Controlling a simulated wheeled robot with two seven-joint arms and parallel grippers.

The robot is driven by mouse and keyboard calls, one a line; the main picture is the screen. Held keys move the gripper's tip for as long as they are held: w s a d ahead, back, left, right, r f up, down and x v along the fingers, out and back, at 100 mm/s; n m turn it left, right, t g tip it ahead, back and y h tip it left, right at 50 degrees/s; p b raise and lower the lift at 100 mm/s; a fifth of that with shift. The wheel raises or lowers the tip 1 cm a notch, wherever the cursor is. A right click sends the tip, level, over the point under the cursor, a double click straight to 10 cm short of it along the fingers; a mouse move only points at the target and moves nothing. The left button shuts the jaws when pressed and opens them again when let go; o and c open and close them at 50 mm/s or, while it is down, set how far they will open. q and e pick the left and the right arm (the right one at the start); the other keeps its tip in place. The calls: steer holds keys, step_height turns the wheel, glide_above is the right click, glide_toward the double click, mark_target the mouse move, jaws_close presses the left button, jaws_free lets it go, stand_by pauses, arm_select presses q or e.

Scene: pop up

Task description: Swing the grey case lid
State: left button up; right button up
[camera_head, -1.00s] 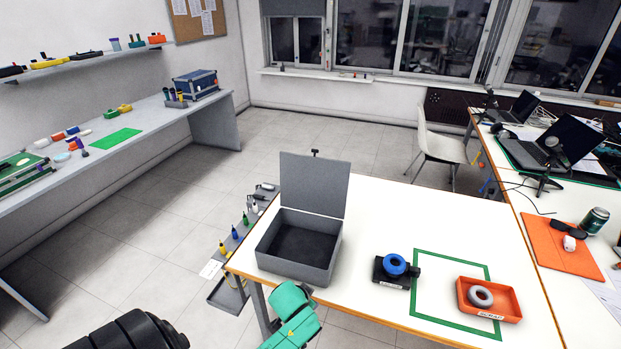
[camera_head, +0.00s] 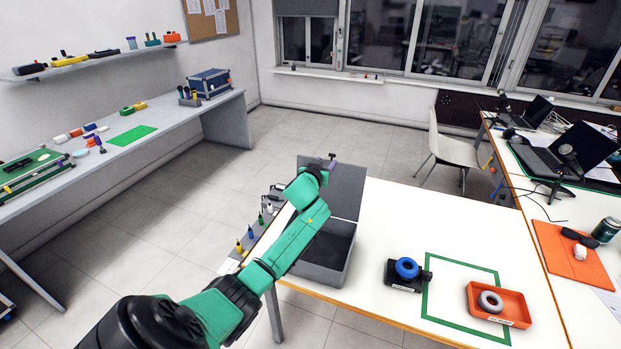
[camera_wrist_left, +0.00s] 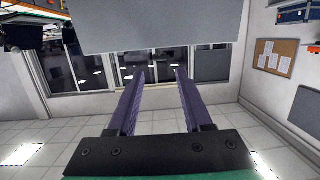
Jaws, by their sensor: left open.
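The grey case (camera_head: 318,277) stands open on the white table, with its lid (camera_head: 347,192) raised about upright at the back. A small dark part sticks up at the lid's top edge. My left gripper (camera_head: 330,163) is at the lid's top edge, and my green arm hides part of the lid and case. In the left wrist view, the two purple fingers (camera_wrist_left: 157,72) are apart with nothing between them. The grey lid (camera_wrist_left: 155,25) spans the top of that view, beyond the fingertips. Whether the fingers touch it, I cannot tell. My right gripper is not in view.
Right of the case, a black block (camera_head: 402,283) with a blue ring stands by a green taped square (camera_head: 427,310). An orange tray (camera_head: 515,303) with a grey ring is further right. The table behind these is clear.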

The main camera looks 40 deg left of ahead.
arm_select(q)
steer(key=b+x, duration=0.4)
steer(key=x, duration=0.1)
steer(key=b+x, duration=0.2)
steer(key=b, duration=0.1)
steer(key=shift+w+f, duration=0.15)
steer(key=shift+f, duration=0.15)
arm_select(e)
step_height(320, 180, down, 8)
arm_select(q)
steer(key=shift+d+r+p, duration=0.1)
steer(key=shift+r+p, duration=0.1)
steer(key=shift+p, duration=0.2)
steer(key=c, duration=0.5)
jaws_close()
steer(key=shift+s+d+r+p, duration=0.15)
steer(key=shift+s+p, duration=0.2)
steer(key=shift+p, duration=0.4)
steer(key=shift+s+d+p, duration=0.1)
steer(key=shift+s+p, duration=0.25)
steer(key=shift+s, duration=0.05)
steer(key=p, duration=0.4)
glide_toward(332, 156)
steer(key=shift+w+a+f, duration=0.25)
steer(key=shift+w+f, duration=0.35)
steer(key=shift+f, duration=0.2)
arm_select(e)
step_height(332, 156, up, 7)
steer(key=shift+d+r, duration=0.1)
